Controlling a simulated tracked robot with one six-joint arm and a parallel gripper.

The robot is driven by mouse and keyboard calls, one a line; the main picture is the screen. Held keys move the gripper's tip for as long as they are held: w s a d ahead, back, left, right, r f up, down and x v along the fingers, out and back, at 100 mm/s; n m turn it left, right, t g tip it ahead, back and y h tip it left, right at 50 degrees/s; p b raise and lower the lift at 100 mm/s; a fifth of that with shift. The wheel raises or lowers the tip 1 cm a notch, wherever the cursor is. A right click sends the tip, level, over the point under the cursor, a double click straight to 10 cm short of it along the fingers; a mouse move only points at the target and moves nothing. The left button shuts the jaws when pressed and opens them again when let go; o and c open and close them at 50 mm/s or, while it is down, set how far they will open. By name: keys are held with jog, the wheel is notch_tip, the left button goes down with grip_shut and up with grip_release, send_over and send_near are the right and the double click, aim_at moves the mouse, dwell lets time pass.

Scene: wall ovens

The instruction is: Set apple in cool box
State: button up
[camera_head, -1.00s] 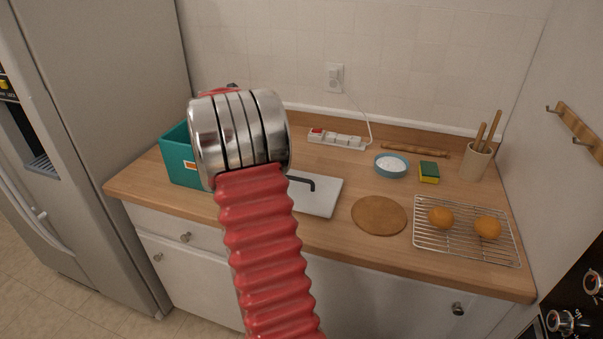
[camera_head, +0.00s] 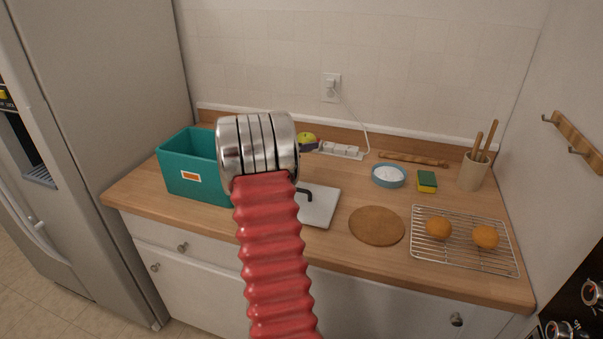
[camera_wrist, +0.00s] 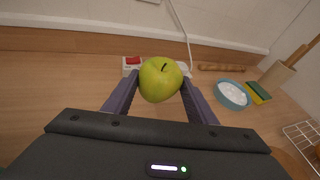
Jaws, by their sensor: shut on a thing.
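A yellow-green apple (camera_wrist: 160,79) is held between the two dark fingers of my gripper (camera_wrist: 160,90) in the wrist view. In the head view the apple (camera_head: 307,138) shows just right of my arm's metal joint, in front of the power strip. The gripper is mostly hidden there behind my arm. The cool box (camera_head: 187,180) is a teal open-topped box with an orange and white label, at the left of the counter. My arm covers its right side. The gripper and apple are to the right of the box, apart from it.
A white board (camera_head: 318,208) with a dark handle lies beside my arm. A power strip (camera_head: 339,149), blue bowl (camera_head: 388,175), sponge (camera_head: 427,182), round brown mat (camera_head: 377,226) and rack (camera_head: 463,256) with two orange fruits stand to the right. The fridge (camera_head: 100,140) borders the left.

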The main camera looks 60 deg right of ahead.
jog(key=shift+f, duration=2.3)
jog(key=shift+f, duration=1.9)
jog(key=o, duration=1.1)
jog(key=shift+o, duration=0.2)
jog(key=shift+a+r, duration=0.15)
jog(key=shift+a, duration=0.15)
jog(key=shift+v, duration=3.4)
